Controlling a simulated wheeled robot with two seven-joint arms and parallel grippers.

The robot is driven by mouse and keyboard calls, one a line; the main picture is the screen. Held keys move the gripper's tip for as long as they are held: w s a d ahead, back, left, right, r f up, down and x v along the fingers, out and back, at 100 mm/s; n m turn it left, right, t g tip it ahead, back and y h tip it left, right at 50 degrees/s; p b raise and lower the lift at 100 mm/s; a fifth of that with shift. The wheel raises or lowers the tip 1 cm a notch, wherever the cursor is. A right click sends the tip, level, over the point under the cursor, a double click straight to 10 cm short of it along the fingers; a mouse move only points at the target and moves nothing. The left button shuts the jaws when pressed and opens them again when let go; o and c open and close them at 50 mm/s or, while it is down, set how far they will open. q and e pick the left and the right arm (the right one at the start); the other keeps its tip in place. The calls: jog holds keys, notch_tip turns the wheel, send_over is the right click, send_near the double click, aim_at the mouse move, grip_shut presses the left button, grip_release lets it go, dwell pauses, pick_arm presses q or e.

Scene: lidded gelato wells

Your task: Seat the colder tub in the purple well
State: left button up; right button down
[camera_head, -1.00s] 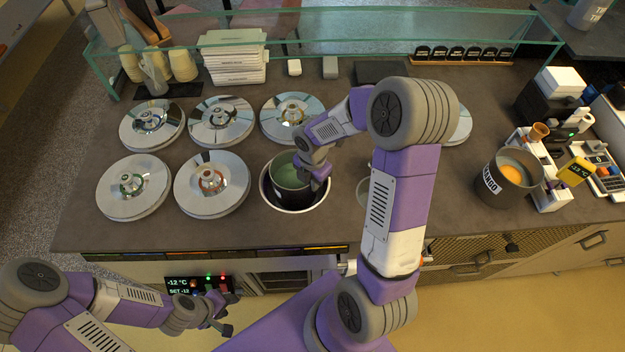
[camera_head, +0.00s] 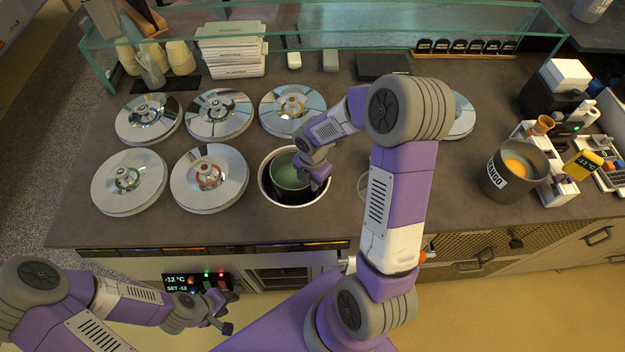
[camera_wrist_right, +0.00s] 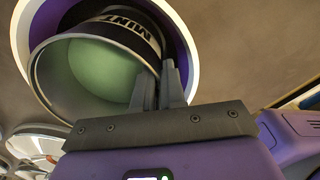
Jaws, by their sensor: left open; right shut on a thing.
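The mint tub (camera_head: 288,177), a dark metal tub with pale green contents and a MINT label, is inside the rim of the open purple-walled well (camera_head: 264,189). In the right wrist view the mint tub (camera_wrist_right: 95,75) looks slightly tilted against the purple well wall (camera_wrist_right: 183,45). Its base is hidden, so I cannot tell if it touches bottom. My right gripper (camera_wrist_right: 160,90) is shut on the tub's near wall. The mango tub (camera_head: 497,178), grey with orange contents, stands on the right of the counter. My left gripper (camera_head: 224,312) is open and empty before the counter front.
Several lidded wells, such as the near lid (camera_head: 209,178), surround the open well on the left and behind. A yellow thermometer (camera_head: 583,165) beside the mango tub seems to read -13 °C. A front display (camera_head: 190,283) reads -12 °C. A glass guard (camera_head: 330,40) spans the back.

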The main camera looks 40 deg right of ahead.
jog(key=shift+f, duration=0.35)
dwell(1.1)
jog(key=shift+f, duration=0.2)
jog(key=shift+f+b, duration=1.4)
jog(key=shift+f, duration=0.3)
jog(key=c, duration=1.5)
grip_release()
jog(key=shift+r, duration=0.1)
jog(key=shift+o, duration=0.3)
jog(key=o, duration=0.5)
jog(key=shift+c, duration=0.2)
